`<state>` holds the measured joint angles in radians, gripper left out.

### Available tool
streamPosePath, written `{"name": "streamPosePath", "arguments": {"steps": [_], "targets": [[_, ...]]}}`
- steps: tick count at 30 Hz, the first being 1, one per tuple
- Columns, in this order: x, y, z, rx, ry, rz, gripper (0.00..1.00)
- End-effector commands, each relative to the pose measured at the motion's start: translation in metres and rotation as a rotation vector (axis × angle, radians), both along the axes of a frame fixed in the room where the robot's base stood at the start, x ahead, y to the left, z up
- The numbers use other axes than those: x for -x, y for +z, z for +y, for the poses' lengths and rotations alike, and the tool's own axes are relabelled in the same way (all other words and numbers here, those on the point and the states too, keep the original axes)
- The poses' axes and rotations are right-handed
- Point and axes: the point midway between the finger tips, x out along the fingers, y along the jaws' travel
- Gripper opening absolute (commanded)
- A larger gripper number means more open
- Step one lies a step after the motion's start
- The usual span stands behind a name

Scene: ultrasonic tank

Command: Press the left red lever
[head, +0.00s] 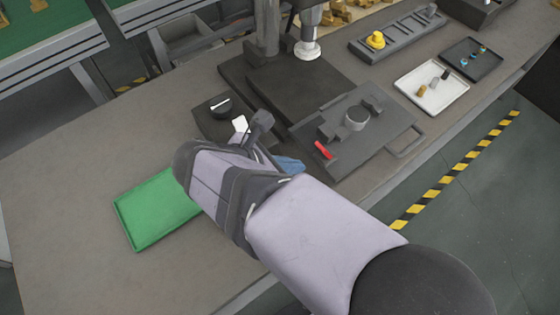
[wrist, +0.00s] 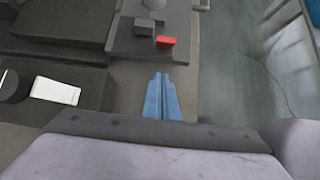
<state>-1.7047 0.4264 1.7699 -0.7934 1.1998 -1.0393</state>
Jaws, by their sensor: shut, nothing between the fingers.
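A red lever (head: 323,150) sits at the near left corner of a dark grey fixture plate (head: 365,150). In the wrist view the red lever (wrist: 166,42) is beside a grey block on the fixture's near edge. My gripper (wrist: 161,80) has blue fingers that are shut and empty. In the wrist view the fingertips are below the red lever in the picture, apart from it. In the head view my gripper (head: 290,165) is partly hidden by my arm, to the left of the lever. No second red lever shows.
A dark box with a black knob (head: 220,106) and white piece stands left of the fixture. A press column (head: 308,40) rises behind. A green tray (head: 157,212) lies left; a white tray (head: 432,84) with small parts lies right. Bare bench is at far left.

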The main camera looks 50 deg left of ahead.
Motion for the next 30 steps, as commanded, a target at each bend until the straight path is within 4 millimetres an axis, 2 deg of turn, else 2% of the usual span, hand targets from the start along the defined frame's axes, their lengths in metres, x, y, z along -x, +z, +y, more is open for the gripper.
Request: {"name": "streamPosePath", "arguments": {"steps": [1, 3, 10, 30], "targets": [[-0.006, -0.007, -0.001, 0.004, -0.003, 0.001, 0.00], [-0.016, 0.003, -0.001, -0.001, -0.004, 0.001, 0.00], [-0.035, 0.012, -0.001, 0.000, -0.001, 0.001, 0.00], [-0.041, 0.016, -0.001, -0.001, -0.001, 0.012, 0.00]]}}
